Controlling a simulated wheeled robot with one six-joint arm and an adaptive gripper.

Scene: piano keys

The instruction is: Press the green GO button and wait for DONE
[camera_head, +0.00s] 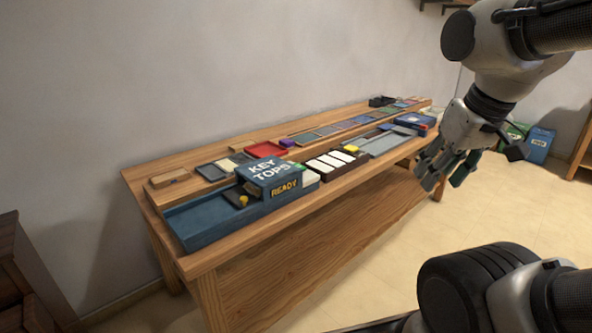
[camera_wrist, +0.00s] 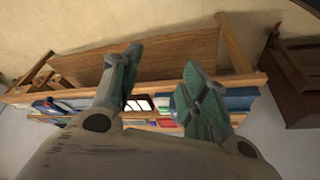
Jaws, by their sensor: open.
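In the head view, a blue machine marked KEY TOPS (camera_head: 268,172) stands on the near left part of the wooden bench. Its small panel reads READY (camera_head: 285,188) in yellow. No green GO button can be made out clearly; a tiny green spot shows behind the machine's right edge, too small to identify. My gripper (camera_head: 444,178) is open and empty, in the air off the bench's right end, well apart from the machine. In the wrist view my gripper (camera_wrist: 160,66) shows two spread green-grey fingers, with the bench beyond them.
The bench (camera_head: 160,192) stands along the wall. A dark tray with white key tops (camera_head: 335,160) sits right of the machine, then a grey tray (camera_head: 380,145) and a blue box (camera_head: 414,121). A red tray (camera_head: 266,149) lies behind. The floor before the bench is clear.

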